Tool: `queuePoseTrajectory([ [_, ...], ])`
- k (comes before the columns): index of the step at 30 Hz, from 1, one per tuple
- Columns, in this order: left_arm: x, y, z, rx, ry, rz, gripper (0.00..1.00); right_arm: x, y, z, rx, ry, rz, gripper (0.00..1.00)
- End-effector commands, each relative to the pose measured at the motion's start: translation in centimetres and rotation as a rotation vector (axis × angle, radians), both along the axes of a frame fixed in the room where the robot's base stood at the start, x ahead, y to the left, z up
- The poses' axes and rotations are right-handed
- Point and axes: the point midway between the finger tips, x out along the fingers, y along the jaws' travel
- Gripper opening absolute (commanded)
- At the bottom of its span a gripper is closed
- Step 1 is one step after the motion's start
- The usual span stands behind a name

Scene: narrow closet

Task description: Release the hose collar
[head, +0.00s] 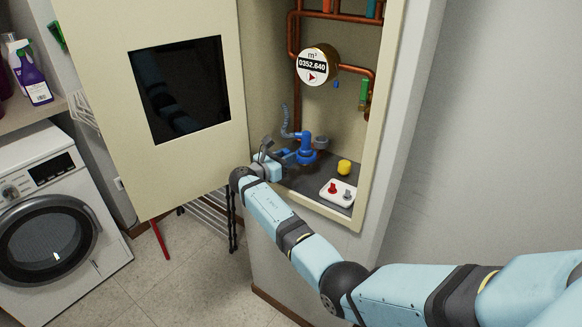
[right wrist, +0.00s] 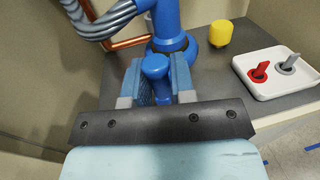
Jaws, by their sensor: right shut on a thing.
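A blue fitting (head: 306,152) stands on the grey cabinet floor, with a ribbed grey hose (head: 286,124) rising at its left. In the right wrist view the blue fitting (right wrist: 167,20) is upright just beyond my fingers, and the grey hose (right wrist: 108,18) runs off to the upper left. My right gripper (right wrist: 156,72) is shut on a rounded blue handle (right wrist: 155,66), with one finger on each side of it. The handle reaches toward the fitting; the collar itself I cannot tell apart. My right gripper (head: 272,156) reaches into the cabinet from the front left.
A yellow knob (head: 344,167) and a white tray (head: 338,193) with a red and a grey switch lie to the right. A round meter (head: 316,66) and copper pipes are above. The open cabinet door (head: 150,160) hangs left of my arm. A washing machine (head: 55,215) stands far left.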

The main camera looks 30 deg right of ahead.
Motion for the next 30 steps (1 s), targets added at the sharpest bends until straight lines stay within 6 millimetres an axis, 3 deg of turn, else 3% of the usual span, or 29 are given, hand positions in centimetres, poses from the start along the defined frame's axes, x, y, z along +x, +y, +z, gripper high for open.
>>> queuePoseTrajectory([
  [2, 0.2, -0.2, -1.1, -0.004, -0.002, 0.004, 0.43, 0.8, 0.2, 0.0, 0.0, -0.01, -0.043, 0.0],
  [12, 0.5, -0.4, -1.2, 0.005, -0.037, -0.012, 0.43, 1.6, 0.0, 0.2, 0.0, -0.009, -0.178, 0.0],
  [29, 0.3, -0.2, -1.2, 0.014, -0.038, -0.02, 0.43, 1.7, -0.1, 0.4, -0.001, -0.009, -0.203, 0.0],
  [30, 0.2, -0.2, -1.3, 0.014, -0.038, -0.018, 0.43, 1.7, -0.1, 0.4, -0.001, -0.009, -0.203, 0.33],
])
